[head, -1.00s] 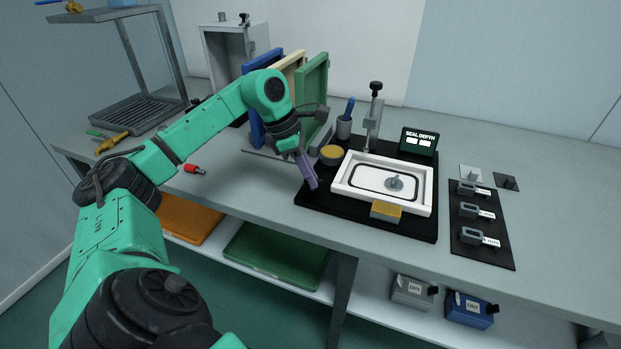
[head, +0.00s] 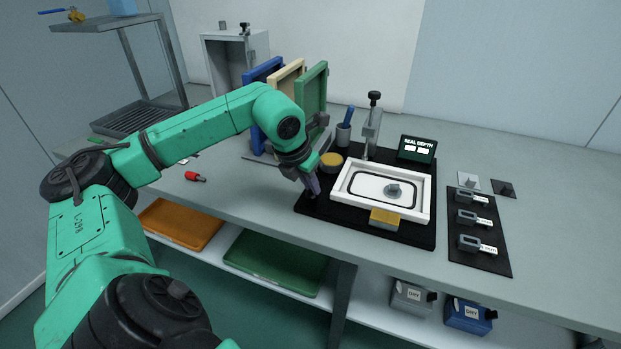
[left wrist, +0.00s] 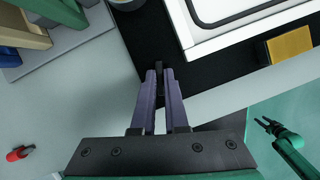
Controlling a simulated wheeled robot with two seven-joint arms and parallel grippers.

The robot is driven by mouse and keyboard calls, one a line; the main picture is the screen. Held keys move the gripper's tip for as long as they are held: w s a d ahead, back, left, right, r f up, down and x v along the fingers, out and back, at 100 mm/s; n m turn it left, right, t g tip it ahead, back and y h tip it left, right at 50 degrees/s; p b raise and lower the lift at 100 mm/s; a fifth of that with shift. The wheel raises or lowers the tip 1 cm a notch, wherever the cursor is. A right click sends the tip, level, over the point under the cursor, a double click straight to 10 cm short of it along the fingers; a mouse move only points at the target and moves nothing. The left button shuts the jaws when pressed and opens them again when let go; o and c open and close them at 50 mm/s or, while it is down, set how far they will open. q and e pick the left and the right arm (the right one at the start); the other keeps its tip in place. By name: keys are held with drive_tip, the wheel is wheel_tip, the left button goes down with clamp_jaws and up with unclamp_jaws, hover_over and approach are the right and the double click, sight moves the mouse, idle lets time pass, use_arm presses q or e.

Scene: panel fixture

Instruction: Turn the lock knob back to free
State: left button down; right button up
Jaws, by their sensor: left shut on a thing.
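My left gripper (head: 314,192) is low at the left edge of the black mat (head: 320,212), left of the white tray (head: 345,206). In the left wrist view its purple fingers (left wrist: 160,75) are shut on a small dark piece (left wrist: 160,67), which I take for the lock knob. The fingers hide most of it, and I cannot read its turn angle. My right gripper (left wrist: 263,122) is small and far in the left wrist view, over the floor. Its two dark prongs look apart and empty.
A yellow block (head: 384,219) sits at the tray's front. A yellow-topped round pot (head: 331,161), a post (head: 371,130) and a display (head: 417,149) stand behind. Upright panels (head: 313,92) stand close behind my left arm. A red-handled tool (head: 195,177) lies left.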

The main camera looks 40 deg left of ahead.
use_arm(q)
drive_tip(key=shift+w+d+r+n+y+p, duration=0.1)
drive_tip(key=shift+n+y+p, duration=0.65)
drive_tip(key=shift+n, duration=0.85)
drive_tip(key=c, duration=0.9)
unclamp_jaws()
drive_tip(key=shift+c, duration=0.2)
drive_tip(key=p+v, duration=0.2)
drive_tip(key=v, duration=1.2)
drive_tip(key=shift+r, duration=0.25)
